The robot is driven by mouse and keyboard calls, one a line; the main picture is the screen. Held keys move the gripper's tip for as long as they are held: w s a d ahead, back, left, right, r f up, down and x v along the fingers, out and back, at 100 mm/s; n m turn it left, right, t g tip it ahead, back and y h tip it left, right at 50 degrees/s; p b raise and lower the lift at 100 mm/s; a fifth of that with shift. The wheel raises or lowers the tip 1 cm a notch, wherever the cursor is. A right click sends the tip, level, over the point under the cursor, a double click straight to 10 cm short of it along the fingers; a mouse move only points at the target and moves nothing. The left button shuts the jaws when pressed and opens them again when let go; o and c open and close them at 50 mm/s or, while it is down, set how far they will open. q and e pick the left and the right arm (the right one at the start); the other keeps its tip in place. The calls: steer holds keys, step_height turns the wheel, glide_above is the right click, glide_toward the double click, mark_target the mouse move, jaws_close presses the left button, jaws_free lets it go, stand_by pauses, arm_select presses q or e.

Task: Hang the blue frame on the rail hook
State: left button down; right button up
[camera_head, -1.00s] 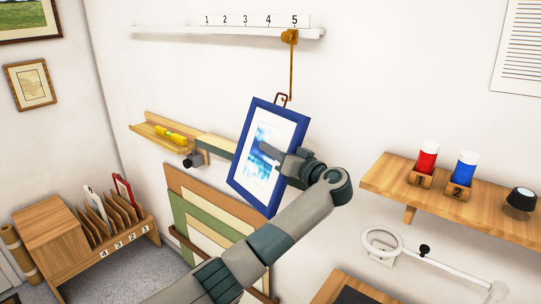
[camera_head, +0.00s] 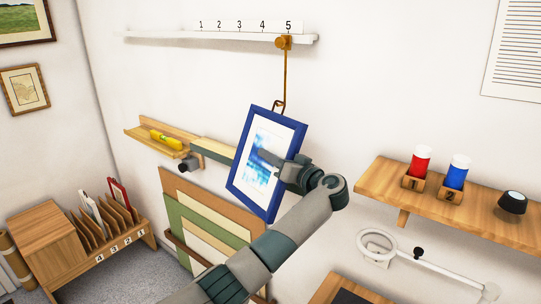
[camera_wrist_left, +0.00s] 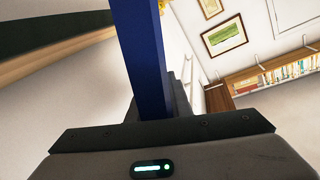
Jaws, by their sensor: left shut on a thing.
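The blue frame (camera_head: 237,172), with a white mat and blue print, is held against the wall side, slightly tilted. My left gripper (camera_head: 277,163) is shut on its right edge; the blue edge also shows in the left wrist view (camera_wrist_left: 143,60). The orange-brown hook rod (camera_head: 286,72) hangs from the white rail (camera_head: 220,38) under number 5. The rod's lower end is right at the loop; I cannot tell whether they are engaged. My right gripper is not in view.
A wooden ledge with a yellow level (camera_head: 166,141) is to the left. A wooden shelf (camera_head: 375,178) with red and blue bottles is to the right. A white ring-shaped lamp (camera_head: 375,244) is below it. Leaning panels (camera_head: 180,190) stand below the frame.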

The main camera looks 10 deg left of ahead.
arm_select(q)
steer(key=shift+r, duration=0.15)
steer(key=c, duration=1.5)
jaws_free()
steer(key=shift+c, duration=0.2)
steer(key=shift+f, duration=0.2)
steer(key=shift+s+d, duration=0.1)
